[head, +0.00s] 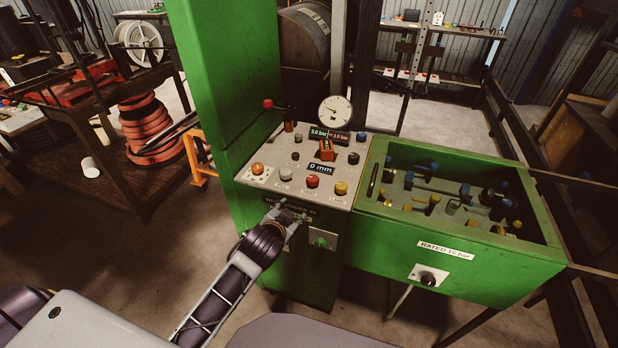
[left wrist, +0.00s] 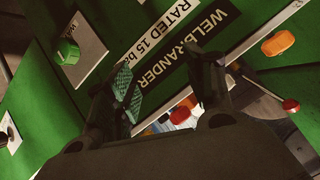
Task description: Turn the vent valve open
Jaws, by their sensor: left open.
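A green knob (head: 320,241) sits on a pale plate on the front of the green machine, below the control panel. It also shows in the left wrist view (left wrist: 67,52), at the upper left. I cannot read its label, so I cannot tell whether it is the vent valve. A black knob (head: 428,280) is on a white plate on the green bin's front. My left gripper (head: 287,214) is open and empty, just left of and above the green knob, in front of the name strip. In the left wrist view its fingers (left wrist: 168,86) stand apart. My right gripper is not in view.
The control panel (head: 264,184) carries several coloured knobs, displays and a round gauge (head: 335,111). A red-tipped lever (head: 268,103) stands at its back left. The open green bin (head: 535,262) holds many fittings. A tall green column (head: 228,75) rises at left.

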